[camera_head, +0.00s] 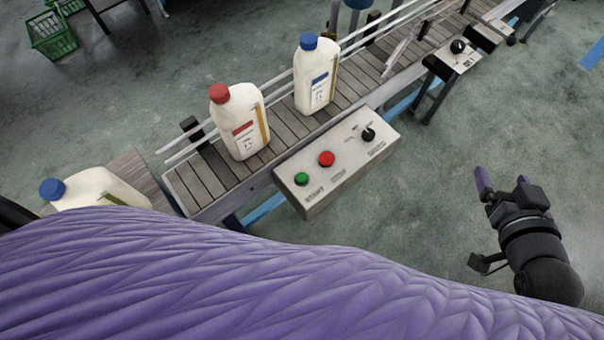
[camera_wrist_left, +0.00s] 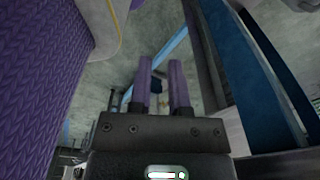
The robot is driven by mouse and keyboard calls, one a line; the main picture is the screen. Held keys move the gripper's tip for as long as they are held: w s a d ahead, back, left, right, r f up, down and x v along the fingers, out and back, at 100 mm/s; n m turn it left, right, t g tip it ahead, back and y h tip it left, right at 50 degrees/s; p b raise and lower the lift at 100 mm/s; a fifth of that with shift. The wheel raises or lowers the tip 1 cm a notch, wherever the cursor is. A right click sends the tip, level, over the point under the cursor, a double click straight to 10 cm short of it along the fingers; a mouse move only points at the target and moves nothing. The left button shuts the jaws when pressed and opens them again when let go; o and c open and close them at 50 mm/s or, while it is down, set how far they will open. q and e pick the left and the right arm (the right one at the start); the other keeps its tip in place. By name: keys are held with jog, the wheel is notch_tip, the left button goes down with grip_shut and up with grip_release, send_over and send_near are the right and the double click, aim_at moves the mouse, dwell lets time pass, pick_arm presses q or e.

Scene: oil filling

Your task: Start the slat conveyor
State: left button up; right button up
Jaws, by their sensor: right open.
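The slat conveyor (camera_head: 200,185) runs from the lower left to the upper right of the head view. Its control box (camera_head: 335,170) is fixed to the near side. On its top are a green button (camera_head: 302,179), a red button (camera_head: 326,158) and a black knob (camera_head: 368,134). My right gripper (camera_head: 502,182) is open and empty, over the floor to the right of the box and well apart from it. My left gripper (camera_wrist_left: 160,80) shows only in the left wrist view. Its two purple fingers are apart with nothing between them.
A red-capped bottle (camera_head: 240,125) and a blue-capped bottle (camera_head: 316,75) stand on the slats beside the rails. Another blue-capped bottle (camera_head: 95,188) is at the lower left. A second control panel (camera_head: 455,53) stands further right. Green crates (camera_head: 52,35) lie upper left.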

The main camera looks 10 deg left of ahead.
pick_arm(q)
grip_shut()
dwell(1.4)
